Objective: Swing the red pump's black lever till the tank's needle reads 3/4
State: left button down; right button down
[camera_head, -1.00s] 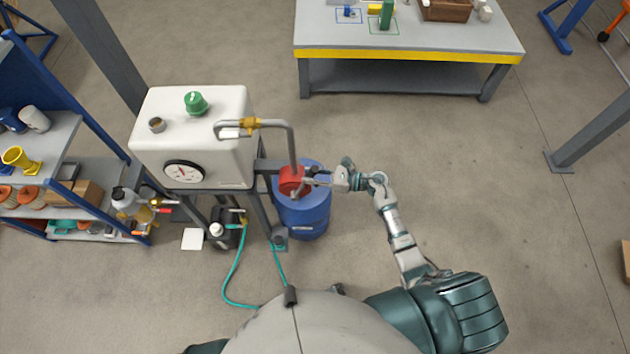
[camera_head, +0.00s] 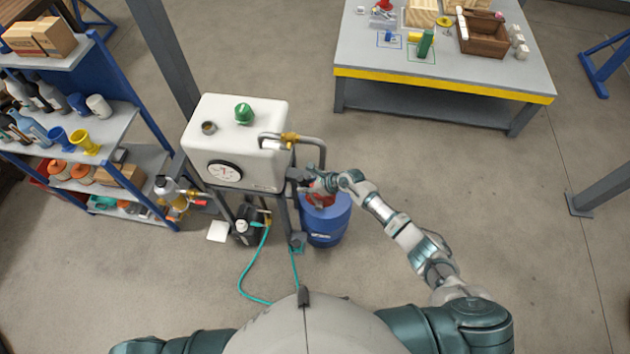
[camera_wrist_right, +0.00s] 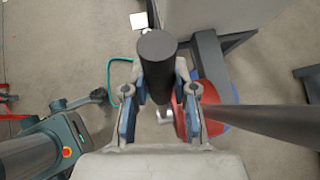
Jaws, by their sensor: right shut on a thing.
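The white tank (camera_head: 270,120) stands left of centre in the head view, with a round gauge (camera_head: 225,171) on its front. The needle is too small to read exactly. The red pump (camera_head: 322,201) is mostly hidden behind my right gripper (camera_head: 316,184); its red body (camera_wrist_right: 217,93) also shows in the right wrist view. In that view the black lever (camera_wrist_right: 157,52) stands end-on between the two fingers of my right gripper (camera_wrist_right: 157,108), which is shut on it. My left gripper is not in view.
A blue drum (camera_head: 328,228) stands below the pump. A bent grey pipe (camera_head: 322,150) runs above it. A teal hose (camera_head: 242,275) lies on the floor. A shelf rack (camera_head: 110,120) is at the left and a workbench (camera_head: 480,75) at the back. Open floor lies to the right.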

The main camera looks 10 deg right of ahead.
jog(key=shift+w+a+f+h+p, duration=0.1)
jog(key=shift+w+a+h+p, duration=0.25)
jog(key=shift+a, duration=0.25)
jog(key=shift+a+f+h, duration=0.25)
jog(key=shift+h, duration=0.1)
jog(key=shift+f, duration=0.1)
jog(key=c, duration=1)
grip_release()
jog(key=shift+c, duration=0.2)
jog(key=shift+o, duration=0.7)
jog(key=shift+w+a+f+p, duration=0.1)
jog(key=shift+w+p, duration=0.05)
jog(key=shift+p, duration=0.15)
jog(key=v, duration=1.2)
jog(key=shift+w+g, duration=0.25)
jog(key=shift+g, duration=0.05)
